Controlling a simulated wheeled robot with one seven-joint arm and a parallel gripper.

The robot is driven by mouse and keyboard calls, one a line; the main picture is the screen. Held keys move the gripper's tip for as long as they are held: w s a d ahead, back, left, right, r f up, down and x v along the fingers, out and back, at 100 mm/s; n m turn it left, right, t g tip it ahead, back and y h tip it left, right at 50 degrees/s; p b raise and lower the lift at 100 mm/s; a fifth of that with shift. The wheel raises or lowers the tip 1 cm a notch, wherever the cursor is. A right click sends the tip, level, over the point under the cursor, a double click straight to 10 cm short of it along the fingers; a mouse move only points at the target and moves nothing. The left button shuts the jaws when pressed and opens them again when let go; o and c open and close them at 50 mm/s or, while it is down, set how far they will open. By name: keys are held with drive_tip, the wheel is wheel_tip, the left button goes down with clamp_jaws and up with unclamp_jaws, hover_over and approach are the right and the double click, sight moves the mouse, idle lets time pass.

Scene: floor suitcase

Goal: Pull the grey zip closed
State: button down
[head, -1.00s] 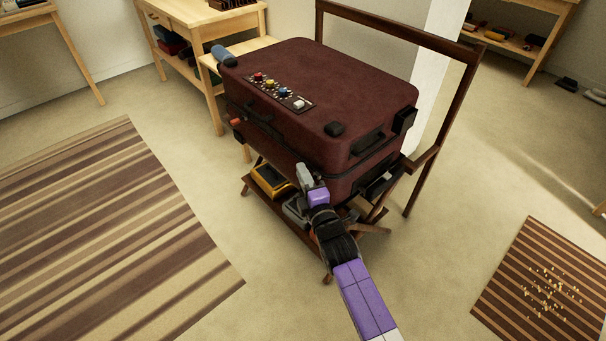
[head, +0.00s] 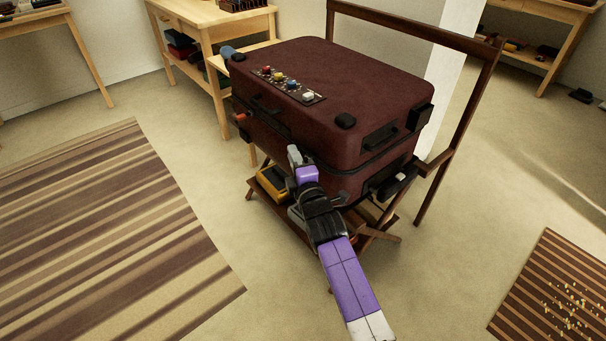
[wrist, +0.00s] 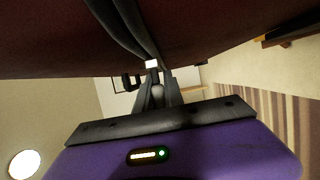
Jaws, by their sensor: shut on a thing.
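The maroon suitcase (head: 345,90) lies closed-lidded on a wooden folding rack, with a dark seam along its side. My gripper (head: 294,154) is at the long front side of the suitcase, near this seam. In the wrist view the fingers (wrist: 157,92) are close together at the dark seam band (wrist: 130,25), shut on a small pale grey piece, the grey zip (wrist: 152,64). Most of the zip is hidden by the fingers. An orange tab (head: 241,116) sits at the left end of the front side.
The wooden rack (head: 485,75) has a tall frame behind the suitcase. A yellow and black item (head: 273,182) lies low under the suitcase's front. A control strip (head: 288,84) is on the lid.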

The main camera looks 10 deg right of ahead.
sight(278, 143)
drive_tip(key=w+a+b, duration=0.3)
drive_tip(key=w+b, duration=0.3)
drive_tip(key=shift+w+a, duration=0.25)
drive_tip(key=shift+a, duration=0.05)
drive_tip(key=shift+f, duration=0.1)
drive_tip(key=c, duration=1.4)
unclamp_jaws()
drive_tip(key=shift+c, duration=0.2)
drive_tip(key=shift+a, duration=0.1)
drive_tip(key=s+d+p, duration=0.1)
drive_tip(key=s+p, duration=0.1)
drive_tip(key=s, duration=0.5)
drive_tip(key=shift+s+p, duration=0.3)
drive_tip(key=shift+p, duration=0.1)
